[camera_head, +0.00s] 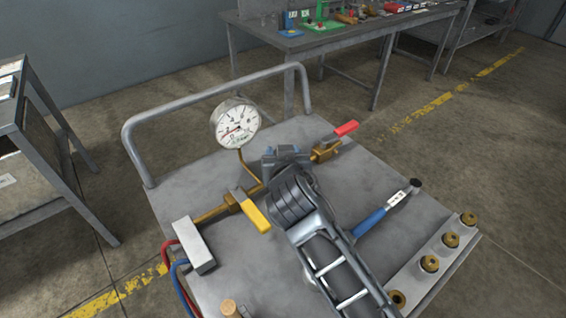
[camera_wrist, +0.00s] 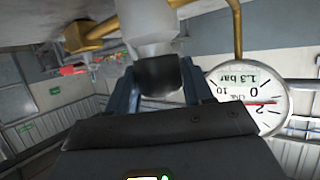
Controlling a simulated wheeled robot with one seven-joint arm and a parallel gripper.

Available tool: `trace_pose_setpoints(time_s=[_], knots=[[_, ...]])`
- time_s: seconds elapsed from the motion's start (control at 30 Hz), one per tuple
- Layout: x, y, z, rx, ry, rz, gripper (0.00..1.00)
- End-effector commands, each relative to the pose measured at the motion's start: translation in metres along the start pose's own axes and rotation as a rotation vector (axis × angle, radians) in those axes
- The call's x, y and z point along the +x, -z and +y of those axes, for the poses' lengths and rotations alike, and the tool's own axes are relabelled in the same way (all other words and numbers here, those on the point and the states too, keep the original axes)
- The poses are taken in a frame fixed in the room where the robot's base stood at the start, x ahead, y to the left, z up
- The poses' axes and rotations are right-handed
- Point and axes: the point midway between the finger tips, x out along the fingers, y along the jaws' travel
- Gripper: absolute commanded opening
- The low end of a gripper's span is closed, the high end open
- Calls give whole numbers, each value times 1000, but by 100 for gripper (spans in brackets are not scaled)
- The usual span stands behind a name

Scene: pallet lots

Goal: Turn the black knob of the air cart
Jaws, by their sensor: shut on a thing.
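The air cart (camera_head: 345,215) is a grey-topped cart with brass piping and a round pressure gauge (camera_head: 236,122). My gripper (camera_head: 286,156) is over the pipe line, between the yellow-handled valve (camera_head: 256,216) and the red-handled valve (camera_head: 346,129). In the wrist view, the black knob (camera_wrist: 160,74) sits below a grey body (camera_wrist: 150,25), between my two blue-grey fingers. My gripper is shut on the knob. In the head view the knob is hidden by my gripper and wrist. The gauge face also shows upside down in the wrist view (camera_wrist: 248,100).
A blue-handled tool (camera_head: 372,220) lies right of my arm. A rail (camera_head: 430,262) with several brass fittings runs along the right edge. A grey block (camera_head: 193,245) with red and blue hoses is at left. The cart's tube handle (camera_head: 215,88) rises at the back.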

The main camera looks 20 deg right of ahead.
Motion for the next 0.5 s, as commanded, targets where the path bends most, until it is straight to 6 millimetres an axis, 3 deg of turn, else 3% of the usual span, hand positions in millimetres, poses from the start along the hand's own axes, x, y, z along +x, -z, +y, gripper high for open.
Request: trace_pose_setpoints(time_s=[0.47, 0.5], knots=[[0, -2, 0, 23, -51, -3, 21], [0, -2, 0, 23, -51, -4, 52]])
